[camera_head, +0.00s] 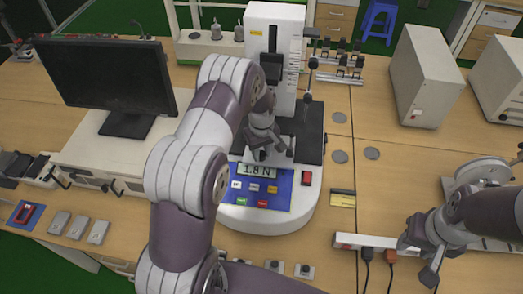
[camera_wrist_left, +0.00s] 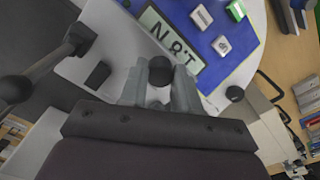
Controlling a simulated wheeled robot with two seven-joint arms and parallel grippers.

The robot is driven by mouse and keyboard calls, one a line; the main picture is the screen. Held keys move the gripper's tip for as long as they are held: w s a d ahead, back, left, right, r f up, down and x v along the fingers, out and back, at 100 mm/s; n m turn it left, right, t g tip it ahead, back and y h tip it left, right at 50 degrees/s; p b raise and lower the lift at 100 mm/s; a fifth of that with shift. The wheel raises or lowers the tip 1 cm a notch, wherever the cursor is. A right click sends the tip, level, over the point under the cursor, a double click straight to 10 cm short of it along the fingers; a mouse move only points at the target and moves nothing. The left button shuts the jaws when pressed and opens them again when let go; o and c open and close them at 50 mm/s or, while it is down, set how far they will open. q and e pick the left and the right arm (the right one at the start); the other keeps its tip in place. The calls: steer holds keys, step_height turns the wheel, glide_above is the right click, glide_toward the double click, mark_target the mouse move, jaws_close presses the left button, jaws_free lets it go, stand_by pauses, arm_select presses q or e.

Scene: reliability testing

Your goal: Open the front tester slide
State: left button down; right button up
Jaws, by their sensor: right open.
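The front tester (camera_head: 262,212) is a white machine with an upright column, a black vertical slide block (camera_head: 271,68), a black bed and a blue panel (camera_head: 260,190) reading 1.8 N. My left gripper (camera_head: 268,150) points down over the bed, just behind the panel. In the left wrist view, a round black knob (camera_wrist_left: 162,70) sits between the tips of my left gripper (camera_wrist_left: 160,92); I cannot tell whether the fingers grip it. The panel also shows there (camera_wrist_left: 222,65). My right gripper (camera_head: 425,255) is open and empty, low at the right. My left arm hides part of the tester.
A monitor (camera_head: 105,75) stands at the left, with small grey blocks (camera_head: 78,227) at the front left. A power strip (camera_head: 390,243) lies near my right gripper. Grey boxes (camera_head: 428,75) stand at the back right.

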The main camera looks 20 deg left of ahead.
arm_select(q)
steer(key=shift+s+f, duration=0.1)
steer(key=shift+s, duration=0.15)
steer(key=shift+s+d+r, duration=0.2)
steer(key=shift+s+r, duration=0.05)
steer(key=shift+s, duration=0.2)
steer(key=c, duration=0.8)
jaws_free()
steer(key=shift+w+f, duration=0.1)
steer(key=shift+w, duration=0.05)
arm_select(e)
steer(key=shift+s+d+f, duration=0.1)
steer(key=shift+s+f, duration=0.1)
steer(key=shift+s, duration=0.1)
steer(key=shift+s+f, duration=0.1)
arm_select(q)
step_height(320, 180, up, 8)
steer(key=b, duration=0.3)
steer(key=shift+f, duration=0.2)
step_height(320, 180, up, 5)
steer(key=shift+r+b, duration=0.1)
steer(key=shift+b, duration=0.2)
arm_select(e)
step_height(320, 180, down, 3)
steer(key=shift+f, duration=0.1)
